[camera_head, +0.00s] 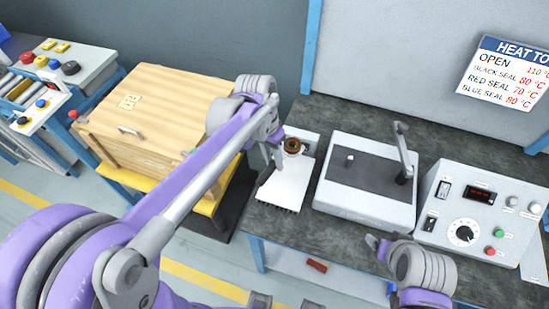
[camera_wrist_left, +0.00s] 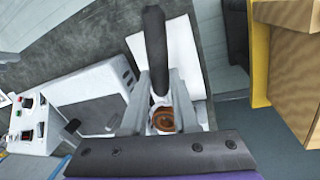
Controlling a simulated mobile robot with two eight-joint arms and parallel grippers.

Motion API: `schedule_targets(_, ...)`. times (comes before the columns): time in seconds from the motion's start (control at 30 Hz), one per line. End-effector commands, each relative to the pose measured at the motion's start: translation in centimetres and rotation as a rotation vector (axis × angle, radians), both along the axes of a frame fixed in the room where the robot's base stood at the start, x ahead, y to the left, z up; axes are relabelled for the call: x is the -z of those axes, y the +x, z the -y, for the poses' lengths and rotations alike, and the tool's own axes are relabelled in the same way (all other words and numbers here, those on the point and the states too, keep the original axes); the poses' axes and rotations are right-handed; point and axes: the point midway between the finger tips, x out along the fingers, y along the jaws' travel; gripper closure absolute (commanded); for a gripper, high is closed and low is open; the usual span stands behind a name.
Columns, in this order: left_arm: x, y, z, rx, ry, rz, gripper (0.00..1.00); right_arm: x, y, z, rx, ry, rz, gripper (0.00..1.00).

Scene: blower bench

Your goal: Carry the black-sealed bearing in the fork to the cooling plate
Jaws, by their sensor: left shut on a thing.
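The bearing (camera_head: 293,146), a small brown ring with a dark centre, is over the far end of the white cooling plate (camera_head: 287,187), which has a finned front edge. I cannot tell whether it touches the plate. It also shows in the left wrist view (camera_wrist_left: 163,121), low between my fingers. My left gripper (camera_head: 272,156) is shut on the fork, whose black handle (camera_head: 266,174) points down toward the front left; the handle is large in the left wrist view (camera_wrist_left: 156,50). The fork's prongs are mostly hidden. My right gripper (camera_head: 377,245) is at the bench's front edge, its fingers unclear.
Right of the plate stands a grey heater (camera_head: 340,203) with a dark top and upright arm. A control box (camera_head: 463,215) with dial and buttons is farther right. A wooden crate (camera_head: 150,110) is at left. A red piece (camera_head: 317,265) lies below the bench top.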

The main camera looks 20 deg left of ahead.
Motion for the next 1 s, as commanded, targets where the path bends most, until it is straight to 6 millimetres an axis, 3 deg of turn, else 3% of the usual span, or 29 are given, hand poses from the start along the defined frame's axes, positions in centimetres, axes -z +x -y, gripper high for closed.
schedule_targets(0.47, 0.3, 0.0, 0.0, 0.000, -0.001, 0.001, 1.00, 0.4, -0.1, 0.0, 0.000, 0.000, -0.003, 0.27)
schedule_targets(1.0, 4.3, -0.1, 0.0, 0.000, -0.001, 0.000, 1.00, 3.6, -1.3, 0.0, 0.000, 0.000, -0.024, 0.27)
